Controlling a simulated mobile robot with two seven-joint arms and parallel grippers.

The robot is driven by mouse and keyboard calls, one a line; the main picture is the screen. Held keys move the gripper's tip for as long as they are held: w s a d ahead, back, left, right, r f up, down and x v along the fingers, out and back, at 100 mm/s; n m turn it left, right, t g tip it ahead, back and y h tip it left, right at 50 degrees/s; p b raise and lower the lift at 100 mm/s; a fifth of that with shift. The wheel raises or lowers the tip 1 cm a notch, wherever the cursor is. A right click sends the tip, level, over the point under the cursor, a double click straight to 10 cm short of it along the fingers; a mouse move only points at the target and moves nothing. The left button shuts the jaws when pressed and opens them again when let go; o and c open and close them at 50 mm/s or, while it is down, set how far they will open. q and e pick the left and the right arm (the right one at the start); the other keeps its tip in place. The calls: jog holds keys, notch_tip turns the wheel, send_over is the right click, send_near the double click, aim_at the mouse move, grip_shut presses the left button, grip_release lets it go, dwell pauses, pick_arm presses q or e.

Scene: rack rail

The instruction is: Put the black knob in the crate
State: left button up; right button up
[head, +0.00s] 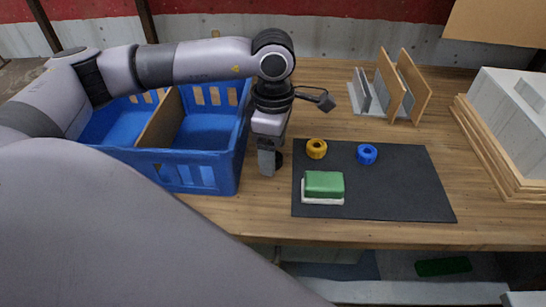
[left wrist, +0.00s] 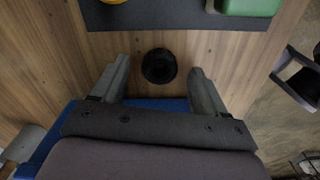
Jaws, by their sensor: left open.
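The black knob (left wrist: 159,66) lies on the wooden table between the open fingers of my left gripper (left wrist: 157,74) in the left wrist view, with space on both sides of it. In the head view the knob (head: 280,158) is mostly hidden behind my left gripper (head: 267,174), whose fingers point down just right of the crate. The blue crate (head: 190,170) stands on the table at the left, with a brown divider (head: 160,122) making two compartments; the floor that shows is empty. My arm covers part of it. My right gripper is not in view.
A dark mat (head: 390,190) right of my left gripper bears a yellow knob (head: 316,148), a blue knob (head: 367,154) and a green block with a white base (head: 324,186). Upright boards in a rack (head: 388,88) stand behind. A grey box (head: 515,115) is at the right.

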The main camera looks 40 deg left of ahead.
pick_arm(q)
jog(key=shift+f, duration=0.55)
jog(key=c, duration=1.3)
jog(key=shift+o, duration=0.2)
jog(key=shift+r, duration=0.1)
